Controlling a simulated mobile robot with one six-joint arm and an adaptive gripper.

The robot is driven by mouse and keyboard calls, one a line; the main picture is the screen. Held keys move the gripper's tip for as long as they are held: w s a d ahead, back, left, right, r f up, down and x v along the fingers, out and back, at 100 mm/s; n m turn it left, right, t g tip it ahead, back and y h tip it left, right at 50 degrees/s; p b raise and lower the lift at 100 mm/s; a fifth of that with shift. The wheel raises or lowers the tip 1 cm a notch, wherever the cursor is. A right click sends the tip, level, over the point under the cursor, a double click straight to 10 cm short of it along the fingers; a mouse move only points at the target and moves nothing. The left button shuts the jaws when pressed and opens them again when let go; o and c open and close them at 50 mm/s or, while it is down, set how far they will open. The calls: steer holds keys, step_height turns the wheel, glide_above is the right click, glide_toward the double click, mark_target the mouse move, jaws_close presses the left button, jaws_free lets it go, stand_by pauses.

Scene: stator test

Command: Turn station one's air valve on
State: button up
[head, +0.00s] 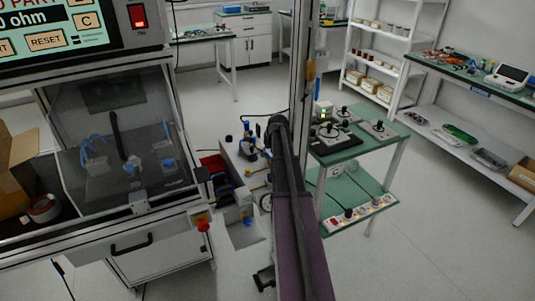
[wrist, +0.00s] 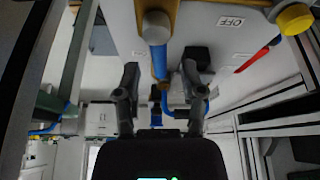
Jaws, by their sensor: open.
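In the wrist view a white panel carries a brass-coloured fitting (wrist: 222,3) and a label reading OFF (wrist: 231,21). A blue handle-like part with a grey rounded end (wrist: 158,48) extends down from the fitting; it appears to be the air valve's lever. My gripper (wrist: 160,82) is open, one finger on each side of the blue part's lower end. I cannot tell whether either finger touches it. In the head view the station's light panel with air fittings (head: 236,160) stands left of my arm, which hides part of it; the gripper is not clearly distinguishable there.
A yellow knob (wrist: 295,18) and a red bar (wrist: 257,60) are right of the blue part. The test station's clear-fronted enclosure (head: 120,135) and red button (head: 203,225) are left of the panel. A green-topped cart (head: 340,150) stands close at right. Open floor lies beyond.

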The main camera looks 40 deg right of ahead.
jaws_close()
steer(key=shift+d+m, duration=0.15)
steer(key=shift+m, duration=0.45)
steer(key=shift+h, duration=0.3)
jaws_free()
